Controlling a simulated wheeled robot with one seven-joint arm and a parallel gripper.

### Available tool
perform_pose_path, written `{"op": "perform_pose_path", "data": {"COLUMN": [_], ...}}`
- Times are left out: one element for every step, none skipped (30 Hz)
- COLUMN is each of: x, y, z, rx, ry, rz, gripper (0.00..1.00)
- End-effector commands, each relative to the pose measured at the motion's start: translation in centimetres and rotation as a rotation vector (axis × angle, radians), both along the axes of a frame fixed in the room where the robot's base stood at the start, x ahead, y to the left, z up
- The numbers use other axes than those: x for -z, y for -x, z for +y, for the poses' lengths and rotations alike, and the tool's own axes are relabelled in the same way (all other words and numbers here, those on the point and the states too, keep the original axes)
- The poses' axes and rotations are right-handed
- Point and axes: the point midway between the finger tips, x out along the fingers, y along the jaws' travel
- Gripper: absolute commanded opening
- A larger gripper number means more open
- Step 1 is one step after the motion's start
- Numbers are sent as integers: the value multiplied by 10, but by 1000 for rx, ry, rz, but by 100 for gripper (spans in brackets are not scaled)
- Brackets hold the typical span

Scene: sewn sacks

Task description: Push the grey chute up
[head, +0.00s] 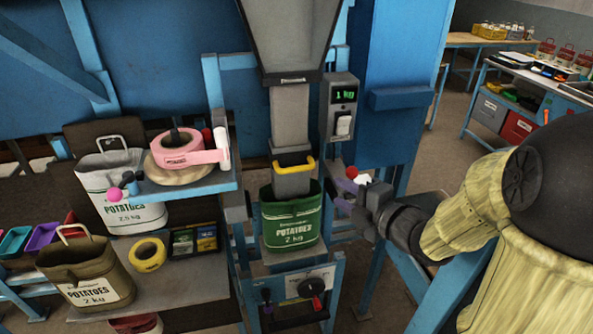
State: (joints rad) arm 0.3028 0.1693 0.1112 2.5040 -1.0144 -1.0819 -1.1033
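The grey chute (290,118) hangs below a large grey hopper (291,32) in the middle of the head view. A yellow handle (295,166) crosses the front of its lower part. The chute's lower end reaches into the open mouth of a green sack (291,222) marked POTATOES 2 kg. My gripper (364,202) is to the right of the sack and lower than the yellow handle, apart from the handle. Its fingers are small and partly hidden, so I cannot tell if they are open or shut.
A scale box (341,108) with a green display is right of the chute. A red knob (352,172) sits near my gripper. A blue shelf (185,190) with pink tape (184,152) is left. White (136,218) and brown (86,279) sacks stand further left.

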Motion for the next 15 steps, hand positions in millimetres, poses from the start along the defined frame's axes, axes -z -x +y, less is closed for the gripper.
{"op": "perform_pose_path", "data": {"x": [0, 0, 0, 0, 0, 1, 1, 2, 2, 3, 5, 5, 6, 7, 8], "y": [0, 0, -1, -2, -3, -5, -7, -9, -13, -16, -19, -24, -28, -32, -37], "z": [0, 0, 1, 1, 2, 4, 5, 7, 10, 13, 16, 20, 23, 26, 30], "rx": [0, 0, 0, 0, 0, -1, 1, 0, -1, 0, -1, 0, -1, -1, -1], "ry": [-1, -1, 0, 0, 0, -1, -2, -2, -2, -2, -2, -3, -2, -2, -2], "rz": [1, 1, 1, 1, 1, 2, 3, 3, 3, 4, 5, 5, 4, 4, 4], "gripper": [36, 36, 36, 36, 36, 36, 36, 36, 36, 36, 36, 36, 36, 36, 36]}}
